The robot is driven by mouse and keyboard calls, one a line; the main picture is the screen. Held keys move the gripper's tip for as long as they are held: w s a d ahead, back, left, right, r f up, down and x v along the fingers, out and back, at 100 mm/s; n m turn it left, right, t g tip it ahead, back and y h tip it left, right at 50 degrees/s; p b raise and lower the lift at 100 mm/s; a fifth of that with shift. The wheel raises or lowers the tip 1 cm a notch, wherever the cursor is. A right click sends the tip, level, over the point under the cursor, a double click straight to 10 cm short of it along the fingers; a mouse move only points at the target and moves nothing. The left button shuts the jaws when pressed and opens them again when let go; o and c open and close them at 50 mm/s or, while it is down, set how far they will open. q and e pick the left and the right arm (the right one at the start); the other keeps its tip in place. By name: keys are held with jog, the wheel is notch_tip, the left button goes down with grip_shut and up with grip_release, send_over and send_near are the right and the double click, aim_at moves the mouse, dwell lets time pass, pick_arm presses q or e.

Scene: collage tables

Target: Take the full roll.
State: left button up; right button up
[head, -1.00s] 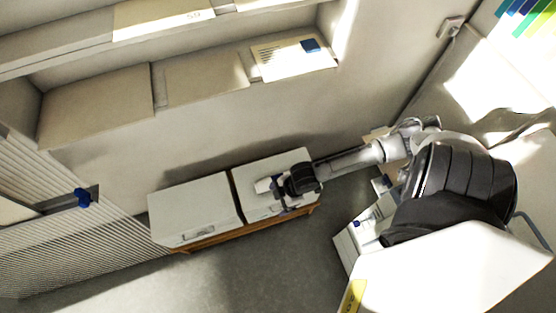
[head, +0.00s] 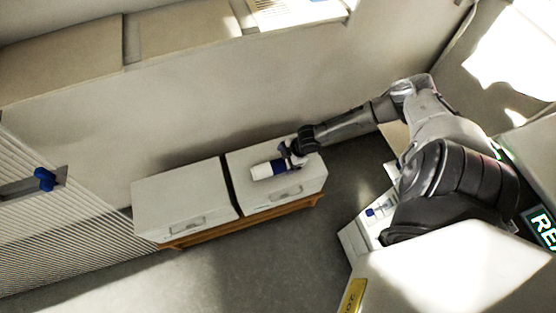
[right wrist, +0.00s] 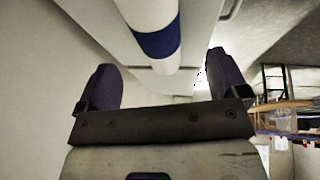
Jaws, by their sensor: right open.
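A white roll with a blue band (head: 262,171) lies on top of the right-hand white drawer box (head: 238,160). My right gripper (head: 287,158) is at the roll's right end, close to the blue band. In the right wrist view the roll (right wrist: 156,45) runs down from the top edge between my two spread fingers (right wrist: 162,88), with gaps on both sides. The gripper is open and holds nothing. Whether the roll reaches fully between the fingertips is hard to tell. My left gripper is out of view.
A second white drawer box (head: 185,203) stands left of the first, both on a low wooden base (head: 245,221). A wall shelf with boards (head: 185,32) is above. A ribbed panel with a blue handle (head: 44,180) is at left. The floor (head: 240,275) in front is clear.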

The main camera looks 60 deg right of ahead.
aim_at(281, 164)
jog(key=shift+b+x, duration=0.3)
jog(key=shift+x, duration=0.9)
jog(key=b+x, duration=0.2)
jog(key=x, duration=0.2)
jog(key=shift+d+f, duration=0.15)
jog(key=shift+d, duration=0.05)
jog(key=shift+w+a+f+b, duration=0.1)
jog(key=shift+w+f+b, duration=0.25)
jog(key=shift+f, duration=0.15)
jog(key=shift+s, duration=0.1)
jog(key=c, duration=1.1)
jog(key=shift+r, duration=0.15)
